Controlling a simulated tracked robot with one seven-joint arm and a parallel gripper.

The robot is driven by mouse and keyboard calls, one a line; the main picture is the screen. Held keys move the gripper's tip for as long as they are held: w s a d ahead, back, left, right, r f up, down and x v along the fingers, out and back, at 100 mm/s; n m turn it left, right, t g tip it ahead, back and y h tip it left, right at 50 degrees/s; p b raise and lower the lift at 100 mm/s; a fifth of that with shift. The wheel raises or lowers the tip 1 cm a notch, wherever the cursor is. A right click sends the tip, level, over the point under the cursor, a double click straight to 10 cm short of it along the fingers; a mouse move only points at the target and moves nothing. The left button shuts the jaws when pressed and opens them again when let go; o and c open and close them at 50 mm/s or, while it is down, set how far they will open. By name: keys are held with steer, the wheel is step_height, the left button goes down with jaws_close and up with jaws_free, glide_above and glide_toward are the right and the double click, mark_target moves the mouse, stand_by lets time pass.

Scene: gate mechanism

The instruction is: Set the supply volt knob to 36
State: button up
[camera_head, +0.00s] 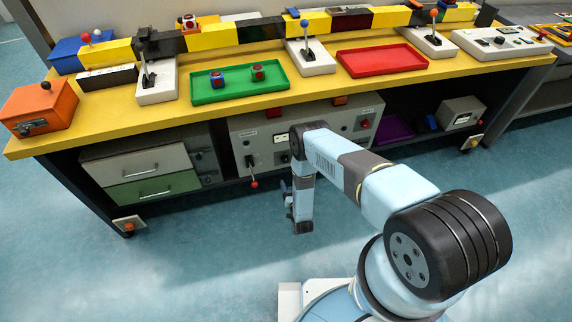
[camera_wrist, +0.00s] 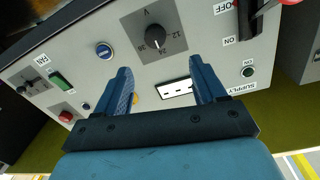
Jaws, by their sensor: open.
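Beside the knob are a blue round button (camera_wrist: 104,50), a white socket plate (camera_wrist: 177,92), and an ON/OFF lever with a red ball (camera_wrist: 290,2). A green FAN switch (camera_wrist: 63,80) and red button (camera_wrist: 66,116) are at left. Drawers (camera_head: 140,165) stand left of the panel; the floor before it is clear.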

mark_target(285, 161)
steer(key=x, duration=0.9)
steer(key=d+x, duration=0.1)
steer(key=x, duration=0.3)
steer(key=shift+w+a+f, duration=0.1)
steer(key=shift+w, duration=0.15)
steer(key=c, duration=1)
steer(key=shift+s+a, duration=0.1)
steer(key=shift+a, duration=0.3)
steer(key=shift+d+m, duration=0.25)
steer(key=shift+m, duration=0.15)
steer(key=shift+c, duration=0.3)
